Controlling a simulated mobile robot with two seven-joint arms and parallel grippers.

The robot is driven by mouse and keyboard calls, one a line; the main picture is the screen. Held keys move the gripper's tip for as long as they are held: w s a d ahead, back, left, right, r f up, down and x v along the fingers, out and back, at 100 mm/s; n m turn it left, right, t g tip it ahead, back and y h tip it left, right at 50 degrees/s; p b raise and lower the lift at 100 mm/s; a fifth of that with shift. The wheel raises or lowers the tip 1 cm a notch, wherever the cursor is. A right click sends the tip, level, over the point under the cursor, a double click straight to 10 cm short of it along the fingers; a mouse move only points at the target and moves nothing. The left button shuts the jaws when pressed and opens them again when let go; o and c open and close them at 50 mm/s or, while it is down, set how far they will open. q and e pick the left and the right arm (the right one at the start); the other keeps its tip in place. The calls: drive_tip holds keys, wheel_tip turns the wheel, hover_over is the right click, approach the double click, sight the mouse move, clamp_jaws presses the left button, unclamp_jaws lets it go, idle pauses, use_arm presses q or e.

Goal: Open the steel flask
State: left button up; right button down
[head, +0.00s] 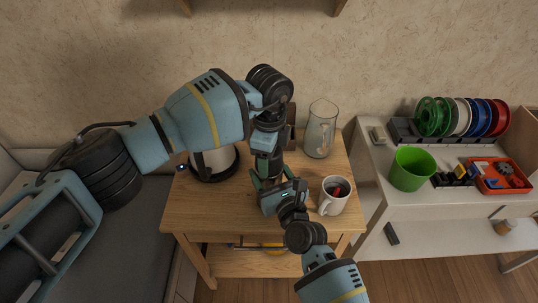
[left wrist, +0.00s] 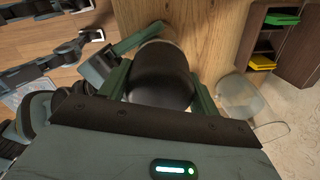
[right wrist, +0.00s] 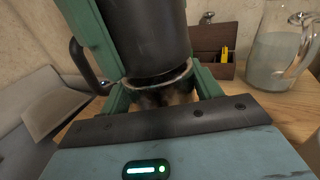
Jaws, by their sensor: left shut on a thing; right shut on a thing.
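The steel flask stands over the wooden table, mostly hidden between my two grippers. Its dark lid (left wrist: 160,75) fills the space between the green fingers in the left wrist view. The lid also shows in the right wrist view (right wrist: 148,35), above the flask's steel body (right wrist: 165,92). My left gripper (head: 268,155) comes from above and is shut on the lid. My right gripper (head: 273,182) comes from the front and is shut on the flask body below the lid.
A glass jug (head: 320,132) stands behind right and a white mug (head: 332,197) right of the grippers. A kettle (head: 213,165) stands left. A dark wooden box (right wrist: 218,45) is behind. A green bucket (head: 411,170) and an orange tray (head: 502,176) are on the white shelf.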

use_arm(q)
drive_tip(key=n, duration=0.7)
drive_tip(key=shift+n, duration=0.4)
drive_tip(key=o, duration=1.1)
drive_tip(key=shift+r, duration=0.1)
drive_tip(key=shift+r, duration=2.15)
drive_tip(key=shift+c, duration=0.5)
